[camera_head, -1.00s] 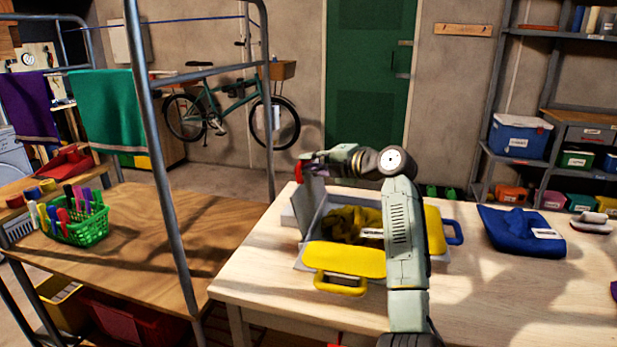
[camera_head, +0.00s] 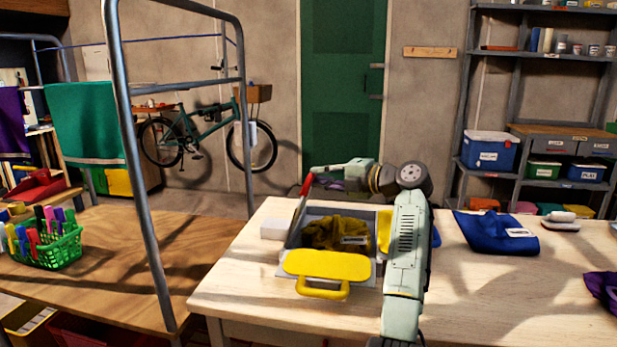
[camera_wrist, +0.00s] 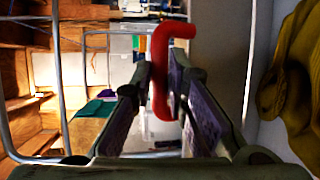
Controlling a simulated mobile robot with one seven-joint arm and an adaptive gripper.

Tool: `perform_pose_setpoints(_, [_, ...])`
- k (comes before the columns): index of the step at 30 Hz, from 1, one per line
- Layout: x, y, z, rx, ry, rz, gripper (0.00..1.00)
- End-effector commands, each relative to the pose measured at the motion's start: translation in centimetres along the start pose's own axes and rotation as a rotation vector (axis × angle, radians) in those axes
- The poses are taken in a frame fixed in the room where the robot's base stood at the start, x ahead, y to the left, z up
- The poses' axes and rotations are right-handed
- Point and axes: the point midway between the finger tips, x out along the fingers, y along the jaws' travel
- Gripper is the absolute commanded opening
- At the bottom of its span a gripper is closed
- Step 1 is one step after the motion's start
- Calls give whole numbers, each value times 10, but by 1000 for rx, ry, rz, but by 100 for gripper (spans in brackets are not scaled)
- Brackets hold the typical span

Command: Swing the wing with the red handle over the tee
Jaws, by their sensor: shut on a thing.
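The mustard tee (camera_head: 335,233) lies bunched in the middle of the grey folding board (camera_head: 368,272), with a white label on it. The wing with the red handle (camera_head: 296,218) stands raised, nearly edge-on, at the board's left side. My gripper (camera_head: 309,180) is above that side, shut on the red handle (camera_head: 304,186). In the wrist view the red handle (camera_wrist: 161,75) is between the jaws, and the tee (camera_wrist: 298,85) is at the right edge. The front yellow wing (camera_head: 327,265) lies flat with its yellow handle toward the table's front. My arm partly hides the right yellow wing (camera_head: 384,232).
A white block (camera_head: 275,228) is left of the board. A blue folded cloth (camera_head: 495,232) lies to the right, with a purple cloth (camera_head: 602,290) at the right edge. A metal rack post (camera_head: 145,170) stands left of the table. The table's front right is clear.

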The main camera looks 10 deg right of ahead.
Motion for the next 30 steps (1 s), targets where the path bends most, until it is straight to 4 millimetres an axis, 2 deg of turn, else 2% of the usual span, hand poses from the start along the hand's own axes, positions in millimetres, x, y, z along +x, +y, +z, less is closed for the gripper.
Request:
perform_pose_setpoints(1, [8, -25, -4, 16, 22, -36, 0])
perform_pose_setpoints(23, [1, -30, -1, 17, 26, -37, 0])
perform_pose_setpoints(24, [1, -30, -1, 17, 26, -37, 16])
perform_pose_setpoints(27, [1, -30, -1, 17, 26, -37, 23])
perform_pose_setpoints(30, [1, -30, -1, 17, 25, -37, 23])
